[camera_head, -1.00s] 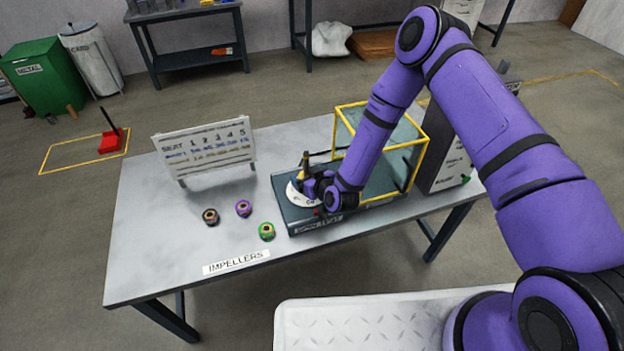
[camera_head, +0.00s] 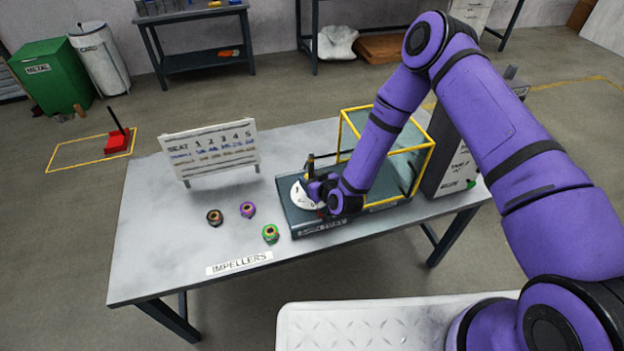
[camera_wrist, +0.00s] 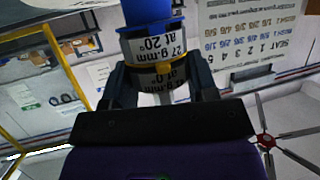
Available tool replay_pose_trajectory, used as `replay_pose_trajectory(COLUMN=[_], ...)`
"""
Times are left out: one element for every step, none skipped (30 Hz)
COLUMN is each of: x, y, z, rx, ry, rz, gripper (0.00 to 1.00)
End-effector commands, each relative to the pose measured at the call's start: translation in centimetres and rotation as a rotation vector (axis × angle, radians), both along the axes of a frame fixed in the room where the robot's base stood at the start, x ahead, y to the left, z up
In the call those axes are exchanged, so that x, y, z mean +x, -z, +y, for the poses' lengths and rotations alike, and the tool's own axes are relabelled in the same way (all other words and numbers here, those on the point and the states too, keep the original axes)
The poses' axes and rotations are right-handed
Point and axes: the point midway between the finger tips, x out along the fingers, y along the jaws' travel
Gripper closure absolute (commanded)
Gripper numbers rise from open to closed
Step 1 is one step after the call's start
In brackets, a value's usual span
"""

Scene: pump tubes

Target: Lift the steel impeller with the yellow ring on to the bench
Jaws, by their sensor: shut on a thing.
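My gripper (camera_head: 314,190) is low over the dark spin test unit (camera_head: 322,230) on the bench (camera_head: 150,255), at its white dial (camera_head: 299,194). In the wrist view, my gripper's fingers (camera_wrist: 163,82) stand either side of a grey piece with a yellow band (camera_wrist: 162,68), which looks like the steel impeller with the yellow ring. They are shut on it. Labels reading 27 g.mm at 20° and at 0° show around it, and a blue part (camera_wrist: 148,12) is above. In the head view my gripper hides this piece, so I cannot tell whether it is seated or lifted.
Three other impellers, black-orange (camera_head: 214,217), purple (camera_head: 248,210) and green (camera_head: 270,233), stand left of the unit. The seat board (camera_head: 211,151) is behind them. A yellow-framed guard (camera_head: 390,141) and a dark cabinet (camera_head: 450,155) are to the right. The bench's left front is clear.

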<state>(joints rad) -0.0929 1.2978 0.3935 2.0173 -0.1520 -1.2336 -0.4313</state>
Motion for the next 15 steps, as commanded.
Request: replay_pose_trajectory(x=[-0.01, 0.0, 0.0, 0.0, 0.0, 0.0, 0.0, -0.01, 0.0, 0.0, -0.01, 0.0, 0.0, 0.0, 0.0], y=[-0.02, -0.03, -0.06, -0.1, -0.13, -0.2, -0.25, -0.3, -0.37, -0.42, -0.47, -0.54, -0.6, -0.66, -0.74], z=[-0.02, -0.01, -0.01, -0.01, -0.01, 0.0, 0.0, 0.0, 0.0, 0.0, -0.01, 0.0, 0.0, 0.0, 0.0], rx=[0.0, 0.0, 0.0, 0.0, 0.0, 0.0, 0.0, 0.0, 0.0, 0.0, 0.0, 0.0, 0.0, 0.0, -0.001], ry=[0.0, 0.0, 0.0, 0.0, 0.0, 0.0, 0.0, 0.0, 0.0, 0.0, 0.0, 0.0, 0.0, 0.0, 0.0], rz=[0.0, 0.0, 0.0, 0.0, 0.0, 0.0, 0.0, 0.0, 0.0, 0.0, 0.0, 0.0, 0.0, 0.0, 0.0], gripper=[0.81, 0.81, 0.81, 0.81, 0.81, 0.81, 0.81, 0.81, 0.81, 0.81, 0.81, 0.81, 0.81, 0.81, 0.81])
